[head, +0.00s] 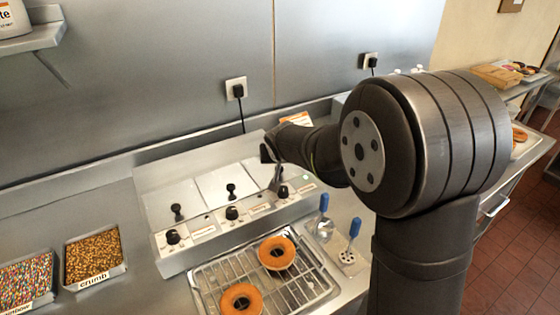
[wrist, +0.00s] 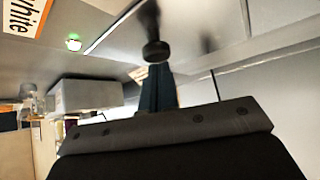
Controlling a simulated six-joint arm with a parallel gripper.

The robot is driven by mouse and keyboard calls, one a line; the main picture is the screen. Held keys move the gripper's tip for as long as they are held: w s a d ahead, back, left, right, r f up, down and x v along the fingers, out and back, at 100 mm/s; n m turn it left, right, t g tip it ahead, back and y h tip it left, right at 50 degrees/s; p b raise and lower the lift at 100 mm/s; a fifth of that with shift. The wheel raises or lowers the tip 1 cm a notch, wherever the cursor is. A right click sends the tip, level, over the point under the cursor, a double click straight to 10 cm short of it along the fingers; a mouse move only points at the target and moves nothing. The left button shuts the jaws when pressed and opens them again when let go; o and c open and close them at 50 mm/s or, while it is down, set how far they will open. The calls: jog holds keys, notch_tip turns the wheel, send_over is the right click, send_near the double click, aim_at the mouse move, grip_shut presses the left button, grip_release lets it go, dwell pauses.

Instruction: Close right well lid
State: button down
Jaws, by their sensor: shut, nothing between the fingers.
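The glaze unit has three wells in a row with flat metal lids. The right well lid (head: 253,172) appears to lie flat, level with the left lid (head: 172,203) and the middle lid (head: 222,183). My gripper (head: 275,186) is over the right end of the unit, its fingers shut and pointing down, and it hides the right lid's handle in the head view. In the wrist view my gripper (wrist: 156,76) is shut, with a black knob (wrist: 157,50) just beyond the fingertips. I cannot tell whether they touch.
Dials (head: 232,212) and labels line the unit's front. A wire rack (head: 225,277) with two donuts (head: 277,252) stands in front. Two blue-handled tools (head: 323,204) stand to its right. Topping trays, including crumb (head: 93,254), are at left. The wall is close behind.

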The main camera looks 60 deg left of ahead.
jog(key=shift+w+a+r, duration=0.25)
jog(key=shift+a+r, duration=0.1)
jog(key=shift+a, duration=0.2)
jog(key=shift+w+a+r, duration=0.25)
jog(key=shift+a+r, duration=0.1)
jog(key=shift+a, duration=0.15)
jog(key=v, duration=0.9)
jog(key=shift+d, duration=0.25)
jog(key=shift+s, duration=0.1)
jog(key=x, duration=0.9)
jog(key=shift+a+r, duration=0.1)
jog(key=shift+s+d+f, duration=0.35)
jog(key=shift+d+f, duration=0.2)
jog(key=shift+d, duration=0.2)
jog(key=shift+s+d+f, duration=0.15)
jog(key=shift+s+d, duration=0.05)
jog(key=shift+d, duration=0.2)
jog(key=shift+s+d+f, duration=0.15)
jog(key=shift+s+d, duration=0.05)
jog(key=shift+d, duration=0.2)
